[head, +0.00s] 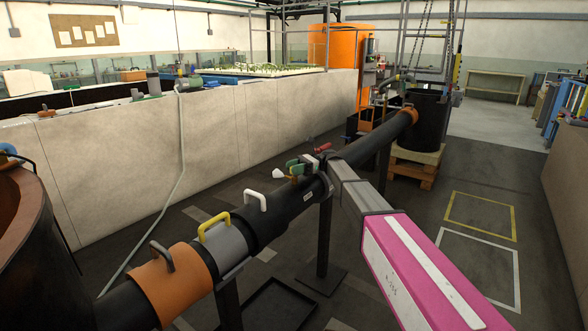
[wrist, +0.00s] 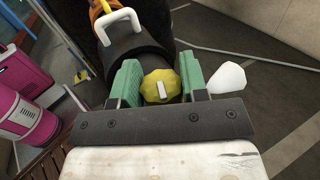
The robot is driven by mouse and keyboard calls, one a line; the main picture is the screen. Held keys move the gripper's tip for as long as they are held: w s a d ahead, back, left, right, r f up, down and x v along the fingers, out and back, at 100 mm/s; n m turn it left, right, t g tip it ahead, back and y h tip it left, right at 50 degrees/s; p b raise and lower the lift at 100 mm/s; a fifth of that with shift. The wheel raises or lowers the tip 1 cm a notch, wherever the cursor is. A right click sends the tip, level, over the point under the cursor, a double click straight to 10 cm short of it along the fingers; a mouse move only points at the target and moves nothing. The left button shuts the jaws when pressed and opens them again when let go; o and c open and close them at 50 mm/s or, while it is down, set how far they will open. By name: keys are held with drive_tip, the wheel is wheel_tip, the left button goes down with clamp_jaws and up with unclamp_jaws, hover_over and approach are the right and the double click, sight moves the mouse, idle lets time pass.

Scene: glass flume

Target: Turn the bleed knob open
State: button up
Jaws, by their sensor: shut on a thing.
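The bleed knob (wrist: 158,84) is yellow and lobed with a white bar across its face, and it sits on the black pipe (head: 290,210). In the wrist view it lies between the two green pads of my gripper (wrist: 160,78), which is shut on it. The white bar stands nearly upright in that picture. In the head view my gripper (head: 306,163) is at the pipe's side, and the knob is mostly hidden there by the pads and arm.
A white rounded piece (wrist: 228,78) is close beside the right pad. White (head: 256,200), yellow (head: 214,226) and grey (head: 161,256) handles rise from the pipe nearer the camera. A dark post (head: 325,240) stands under the pipe. Open floor lies to the right.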

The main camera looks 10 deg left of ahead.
idle(0.4)
drive_tip(key=o, duration=0.9)
